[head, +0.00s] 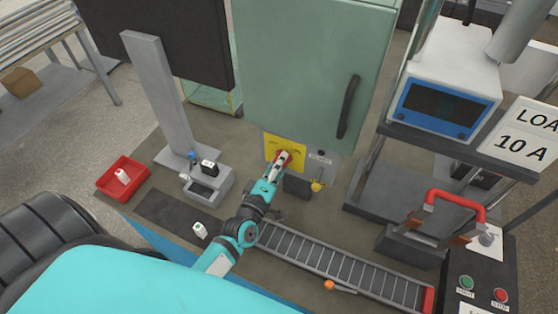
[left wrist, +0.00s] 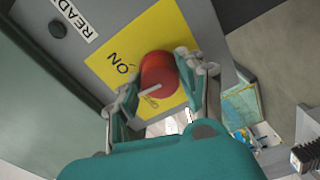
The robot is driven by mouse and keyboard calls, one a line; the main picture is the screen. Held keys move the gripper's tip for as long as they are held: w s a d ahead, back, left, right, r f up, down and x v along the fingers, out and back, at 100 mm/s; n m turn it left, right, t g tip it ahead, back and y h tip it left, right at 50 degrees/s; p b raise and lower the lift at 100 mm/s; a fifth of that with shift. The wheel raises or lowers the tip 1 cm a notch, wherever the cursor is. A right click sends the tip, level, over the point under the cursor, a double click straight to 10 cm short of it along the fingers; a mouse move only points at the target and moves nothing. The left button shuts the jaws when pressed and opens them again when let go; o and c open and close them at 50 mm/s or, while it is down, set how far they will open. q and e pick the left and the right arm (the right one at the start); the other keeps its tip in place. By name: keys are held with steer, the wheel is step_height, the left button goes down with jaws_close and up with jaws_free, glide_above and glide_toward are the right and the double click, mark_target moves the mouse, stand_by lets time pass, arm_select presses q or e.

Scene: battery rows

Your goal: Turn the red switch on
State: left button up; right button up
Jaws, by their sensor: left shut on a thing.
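The red switch (left wrist: 160,72) is a round knob with a pale bar on its side. It sits on a yellow plate (left wrist: 112,62) marked ON, with another partly hidden label below the knob. In the head view the yellow plate (head: 271,145) is at the foot of the green cabinet, and my gripper covers most of the knob. My left gripper (head: 282,160) reaches the plate from below. In the left wrist view its fingers (left wrist: 158,84) are on both sides of the knob and shut on it. My right gripper is not in view.
The green cabinet (head: 300,65) has a dark handle (head: 348,106). A grey post stand (head: 160,85) and a red tray (head: 122,178) are at left. A roller conveyor (head: 340,262) lies at lower right. A red-handled lever switch (head: 455,198) stands at right.

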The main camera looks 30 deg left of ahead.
arm_select(q)
steer(key=shift+f+m+p, duration=0.1)
steer(key=shift+m+p, duration=1.2)
steer(key=shift+m, duration=2.6)
steer(key=o, duration=1.2)
steer(key=shift+s, duration=0.1)
steer(key=s, duration=1.2)
steer(key=shift+d, duration=0.4)
steer(key=shift+w, duration=0.1)
